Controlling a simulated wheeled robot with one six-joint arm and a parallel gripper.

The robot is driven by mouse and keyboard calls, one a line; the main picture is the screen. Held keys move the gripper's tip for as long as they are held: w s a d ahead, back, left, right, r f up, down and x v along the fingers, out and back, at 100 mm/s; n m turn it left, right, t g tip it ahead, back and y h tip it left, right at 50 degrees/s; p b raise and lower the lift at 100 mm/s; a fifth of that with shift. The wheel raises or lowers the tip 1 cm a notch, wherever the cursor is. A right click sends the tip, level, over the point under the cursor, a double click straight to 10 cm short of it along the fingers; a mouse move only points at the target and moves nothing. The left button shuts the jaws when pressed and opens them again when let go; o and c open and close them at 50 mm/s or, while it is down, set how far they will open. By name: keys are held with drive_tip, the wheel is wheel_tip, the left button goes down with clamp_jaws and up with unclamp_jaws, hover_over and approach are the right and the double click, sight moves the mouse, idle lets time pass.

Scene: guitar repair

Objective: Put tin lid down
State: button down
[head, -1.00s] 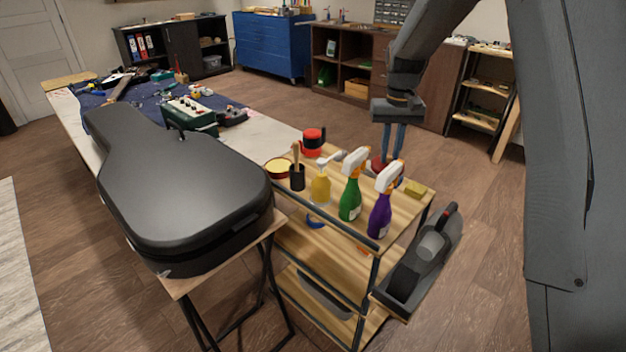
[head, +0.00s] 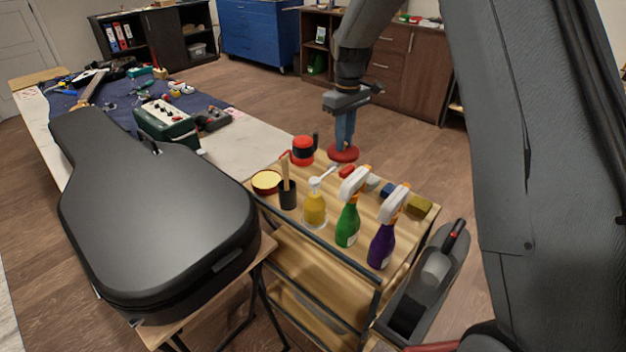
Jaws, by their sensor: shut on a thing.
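My gripper (head: 345,137) points down at the far edge of the wooden trolley top. It is shut on the round red tin lid (head: 343,153), which it holds roughly flat. Whether the lid touches the trolley top or hangs just above it, I cannot tell. The open tin (head: 266,182), red with pale yellow contents, stands at the top's left corner, well apart from the lid.
The trolley top (head: 326,232) also carries a red and black container (head: 302,150), a brush pot (head: 287,194), a yellow pump bottle (head: 314,207), green (head: 347,222) and purple (head: 381,245) spray bottles and small blocks. A black guitar case (head: 160,215) lies left.

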drive_tip(key=a+f+n+p, duration=0.1)
drive_tip(key=a+n+p, duration=0.1)
drive_tip(key=a+n, duration=0.8)
drive_tip(key=shift+n, duration=0.6)
drive_tip(key=shift+s+d+f+p, duration=0.15)
drive_tip(key=shift+f+p, duration=0.3)
drive_tip(key=shift+f, duration=1.3)
drive_tip(key=shift+d+f+p, duration=0.25)
drive_tip(key=shift+f+p, duration=0.25)
drive_tip(key=shift+f, duration=1.3)
drive_tip(key=shift+s+d+f+p, duration=0.15)
drive_tip(key=shift+f+p, duration=0.3)
drive_tip(key=shift+f, duration=1.3)
drive_tip(key=shift+w, duration=0.1)
drive_tip(key=shift+f, duration=0.2)
drive_tip(key=c, duration=1.7)
unclamp_jaws()
drive_tip(key=shift+r, duration=0.1)
drive_tip(key=shift+r, duration=0.1)
